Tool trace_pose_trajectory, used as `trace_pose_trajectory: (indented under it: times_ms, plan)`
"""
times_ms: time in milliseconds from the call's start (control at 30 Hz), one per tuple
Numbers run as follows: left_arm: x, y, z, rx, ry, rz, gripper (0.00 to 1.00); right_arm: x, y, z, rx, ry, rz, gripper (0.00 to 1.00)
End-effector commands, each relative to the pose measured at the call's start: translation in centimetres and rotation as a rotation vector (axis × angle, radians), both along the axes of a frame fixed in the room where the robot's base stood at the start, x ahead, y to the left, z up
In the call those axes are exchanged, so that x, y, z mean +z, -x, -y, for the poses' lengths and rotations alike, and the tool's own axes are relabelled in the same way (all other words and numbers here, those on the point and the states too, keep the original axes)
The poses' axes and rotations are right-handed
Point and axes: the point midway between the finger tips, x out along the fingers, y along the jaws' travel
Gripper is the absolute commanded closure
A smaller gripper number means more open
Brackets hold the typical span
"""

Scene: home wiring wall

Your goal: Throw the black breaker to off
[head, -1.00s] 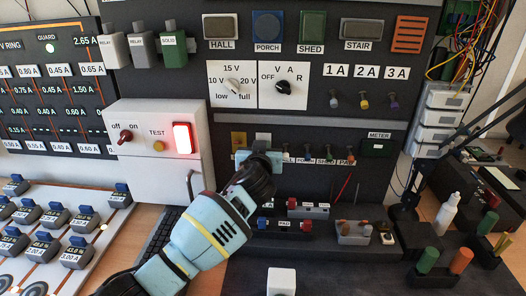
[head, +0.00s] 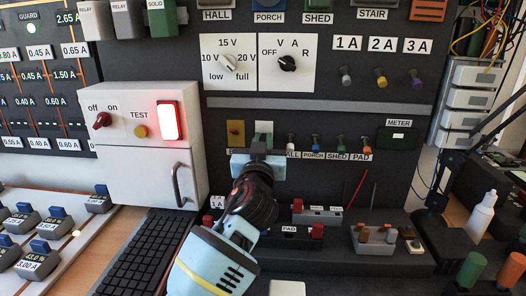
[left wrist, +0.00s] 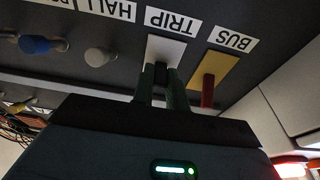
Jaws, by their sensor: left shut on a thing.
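The black breaker (left wrist: 161,73) is a small dark lever on a white plate marked TRIP in the left wrist view, which shows the labels upside down. The white plate also shows in the head view (head: 264,129), just above my left gripper (head: 258,162). In the left wrist view the two fingers of my left gripper (left wrist: 161,90) lie on either side of the lever, shut on it. In the head view the gripper hides the lever, so its throw position is unclear there. My right gripper is not in view.
A yellow BUS plate (left wrist: 217,68) with a red lever (left wrist: 208,91) sits close beside the breaker. Several small toggles (head: 315,143) stand in a row to the right. A white box (head: 150,150) with a lit red lamp stands to the left. A black keyboard (head: 150,250) lies below.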

Motion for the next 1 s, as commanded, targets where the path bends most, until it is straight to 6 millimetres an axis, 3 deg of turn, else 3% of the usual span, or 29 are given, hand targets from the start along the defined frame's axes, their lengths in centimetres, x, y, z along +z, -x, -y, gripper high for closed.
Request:
trace_pose_trajectory:
  times_ms: [633,667,800,1000]
  plan:
    - [-0.13,-0.03,-0.03,0.001,0.000,0.018,1.00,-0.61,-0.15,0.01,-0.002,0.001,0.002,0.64]
    - [-0.14,-0.03,-0.03,0.001,0.000,0.018,0.82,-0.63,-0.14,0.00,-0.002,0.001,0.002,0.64]
    - [-0.13,-0.03,-0.02,0.001,0.000,0.019,0.64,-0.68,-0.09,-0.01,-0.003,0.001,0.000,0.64]
    - [-0.12,-0.02,-0.01,0.000,0.000,0.019,0.64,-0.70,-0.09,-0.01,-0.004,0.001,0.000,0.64]
